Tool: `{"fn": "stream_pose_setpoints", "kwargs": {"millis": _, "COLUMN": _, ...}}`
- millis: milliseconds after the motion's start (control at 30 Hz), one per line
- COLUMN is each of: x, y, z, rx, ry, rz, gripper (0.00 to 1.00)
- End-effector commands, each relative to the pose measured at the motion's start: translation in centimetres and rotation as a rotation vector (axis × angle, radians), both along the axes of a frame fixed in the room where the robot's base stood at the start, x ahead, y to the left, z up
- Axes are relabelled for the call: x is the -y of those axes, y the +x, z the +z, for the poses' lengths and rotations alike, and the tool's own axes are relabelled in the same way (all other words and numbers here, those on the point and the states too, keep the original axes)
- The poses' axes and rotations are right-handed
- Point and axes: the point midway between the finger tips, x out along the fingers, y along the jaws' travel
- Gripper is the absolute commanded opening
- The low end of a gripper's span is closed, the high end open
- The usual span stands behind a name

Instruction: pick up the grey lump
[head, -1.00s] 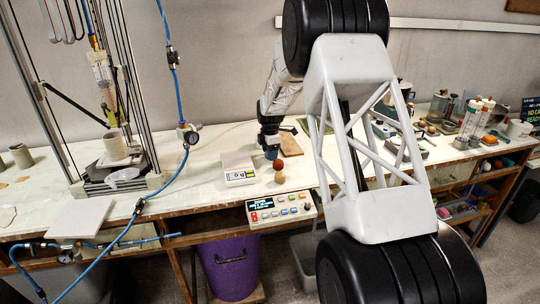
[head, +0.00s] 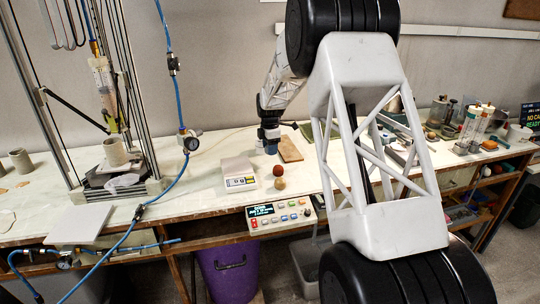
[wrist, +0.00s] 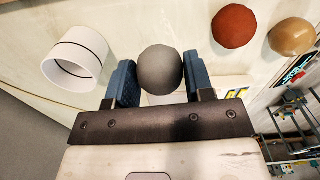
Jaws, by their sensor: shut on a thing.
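The grey lump (wrist: 161,72) is a smooth round ball. In the wrist view it sits between the two blue fingers of my gripper (wrist: 161,84), which is shut on it. In the head view my gripper (head: 270,148) points down over the white bench, just behind a red-brown ball; the lump cannot be made out there. Whether the lump touches the bench I cannot tell.
The red-brown ball (head: 279,168) and a tan ball (head: 279,184) stand close in front of my gripper. A white scale (head: 239,173) is to the left, a brown board (head: 290,149) to the right. A white ring (wrist: 75,58) shows in the wrist view.

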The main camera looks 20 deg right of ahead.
Motion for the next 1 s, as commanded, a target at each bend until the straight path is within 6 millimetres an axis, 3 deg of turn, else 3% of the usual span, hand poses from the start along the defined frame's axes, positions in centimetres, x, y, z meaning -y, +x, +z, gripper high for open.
{"fn": "stream_pose_setpoints", "kwargs": {"millis": 200, "x": 0.0, "y": 0.0, "z": 3.2, "rx": 0.002, "ry": -0.001, "rz": 0.0, "gripper": 0.23}}
{"fn": "stream_pose_setpoints", "kwargs": {"millis": 400, "x": 0.0, "y": 0.0, "z": 4.7, "rx": 0.0, "ry": 0.0, "rz": 0.0, "gripper": 0.23}}
{"fn": "stream_pose_setpoints", "kwargs": {"millis": 1000, "x": 0.0, "y": 0.0, "z": 4.9, "rx": 0.0, "ry": 0.0, "rz": 0.0, "gripper": 0.23}}
